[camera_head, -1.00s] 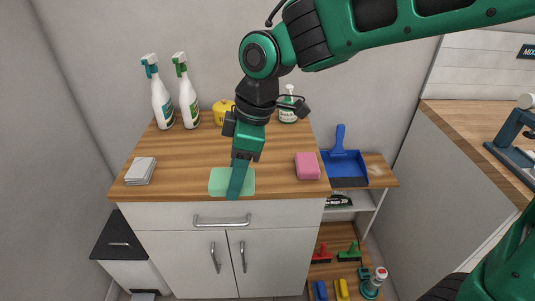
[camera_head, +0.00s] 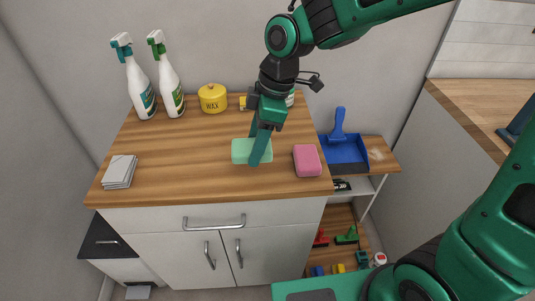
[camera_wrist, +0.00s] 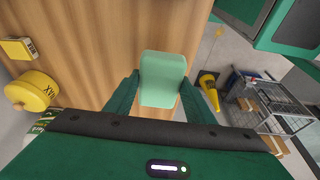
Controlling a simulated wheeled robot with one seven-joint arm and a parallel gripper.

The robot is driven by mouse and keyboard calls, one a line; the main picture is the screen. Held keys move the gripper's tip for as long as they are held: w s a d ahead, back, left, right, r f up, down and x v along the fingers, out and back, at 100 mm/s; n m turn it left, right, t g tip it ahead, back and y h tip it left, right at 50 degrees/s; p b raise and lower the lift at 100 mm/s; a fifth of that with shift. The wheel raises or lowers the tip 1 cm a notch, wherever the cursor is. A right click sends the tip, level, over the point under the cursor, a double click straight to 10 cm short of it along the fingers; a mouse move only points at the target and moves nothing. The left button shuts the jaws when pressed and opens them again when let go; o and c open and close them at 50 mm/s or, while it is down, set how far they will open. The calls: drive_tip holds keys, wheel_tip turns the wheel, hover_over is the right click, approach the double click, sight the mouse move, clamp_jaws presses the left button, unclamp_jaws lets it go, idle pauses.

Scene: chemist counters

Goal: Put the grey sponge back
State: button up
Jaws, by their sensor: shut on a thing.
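A light green sponge (camera_head: 240,151) is held between the fingers of my gripper (camera_head: 258,150) over the wooden counter top (camera_head: 190,160). The wrist view shows the sponge (camera_wrist: 163,75) with one finger on each side of it; my gripper (camera_wrist: 160,84) is shut on it. I cannot tell whether the sponge touches the wood. A pink sponge (camera_head: 307,160) lies to its right near the counter's right edge. I see no sponge that is clearly grey.
A stack of pale cloths (camera_head: 120,171) lies at the left front. Two spray bottles (camera_head: 140,85) (camera_head: 170,85), a yellow wax tin (camera_head: 213,98) and a yellow box (camera_head: 243,102) stand at the back. A blue dustpan (camera_head: 345,150) is on the side shelf. The middle left is clear.

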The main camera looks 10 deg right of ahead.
sight(265, 165)
drive_tip(key=w+d+f, duration=0.2)
drive_tip(key=d, duration=0.1)
drive_tip(key=shift+d+f, duration=0.3)
drive_tip(key=shift+f, duration=1.95)
drive_tip(key=o, duration=1)
drive_tip(key=shift+f, duration=0.1)
drive_tip(key=v, duration=1.2)
drive_tip(key=shift+w, duration=0.1)
